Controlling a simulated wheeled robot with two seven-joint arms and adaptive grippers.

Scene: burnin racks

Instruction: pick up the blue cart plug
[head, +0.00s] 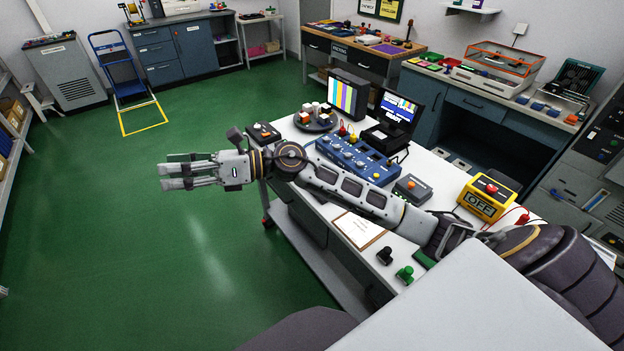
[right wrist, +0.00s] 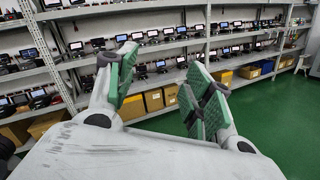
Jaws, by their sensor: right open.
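I cannot make out a blue plug on the white cart (head: 438,172); my right arm crosses the picture in front of the cart and covers part of its top. A black plug (head: 385,256) and a green plug (head: 405,275) stand on the cart's near end, below my arm. My right gripper (head: 167,171) is open and empty, held out past the cart's left side over the green floor. Its green-padded fingers also show spread apart in the right wrist view (right wrist: 160,83), with nothing between them. My left gripper is not in view.
The cart carries a blue switch box (head: 357,158), a yellow OFF box (head: 487,197), two screens, a round tray (head: 316,122) and a clipboard (head: 359,230). Shelves of devices and boxes (right wrist: 150,55) face my right wrist. The floor left of the cart is clear.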

